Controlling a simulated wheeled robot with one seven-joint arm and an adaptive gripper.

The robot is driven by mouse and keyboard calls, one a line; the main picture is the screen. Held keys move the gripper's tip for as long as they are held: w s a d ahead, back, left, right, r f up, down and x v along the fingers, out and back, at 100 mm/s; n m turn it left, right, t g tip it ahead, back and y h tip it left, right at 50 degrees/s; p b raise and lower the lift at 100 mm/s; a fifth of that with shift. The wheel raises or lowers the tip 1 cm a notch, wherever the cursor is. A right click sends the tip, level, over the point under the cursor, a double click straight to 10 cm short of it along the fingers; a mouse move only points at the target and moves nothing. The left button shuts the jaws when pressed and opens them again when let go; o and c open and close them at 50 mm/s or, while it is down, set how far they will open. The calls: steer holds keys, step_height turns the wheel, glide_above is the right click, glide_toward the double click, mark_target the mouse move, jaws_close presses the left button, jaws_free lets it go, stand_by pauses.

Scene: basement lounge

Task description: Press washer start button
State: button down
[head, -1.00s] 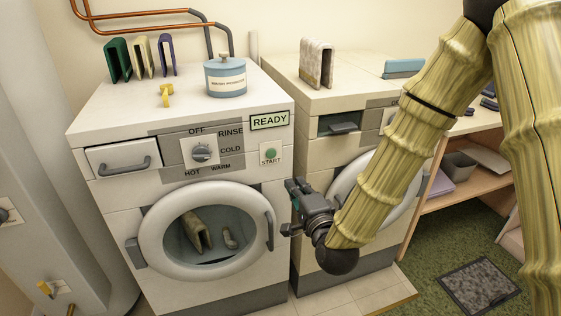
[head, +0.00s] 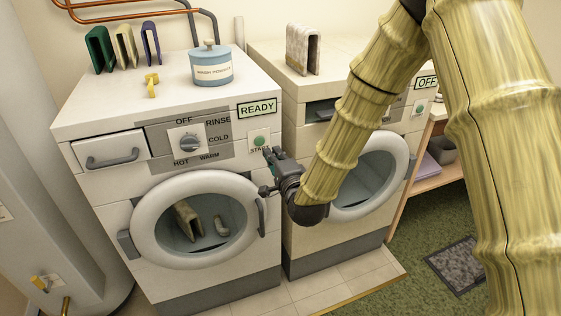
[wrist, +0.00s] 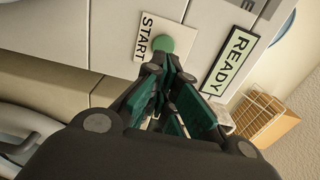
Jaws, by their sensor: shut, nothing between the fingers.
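The washer (head: 105,215) is the left of two white machines in the head view. Its round green start button (head: 260,140) is on a pale plate marked START, below the READY sign (head: 257,108). In the wrist view, the button (wrist: 163,43) shows just beyond the fingertips. My gripper (head: 267,154) is shut and empty, its tip just below and right of the button in the head view. It also shows in the wrist view (wrist: 160,66), close to the button. I cannot tell whether it touches. The washer's round door (head: 143,225) is shut with clothes inside.
A dial (head: 190,143) and a drawer (head: 112,158) are left of the button. A blue powder tin (head: 211,69) and a yellow object (head: 151,86) stand on top. A second machine (head: 300,235) with an OFF sign stands right, behind my arm.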

mark_target(265, 141)
steer(key=shift+p+x, duration=0.35)
steer(key=shift+x, duration=2.1)
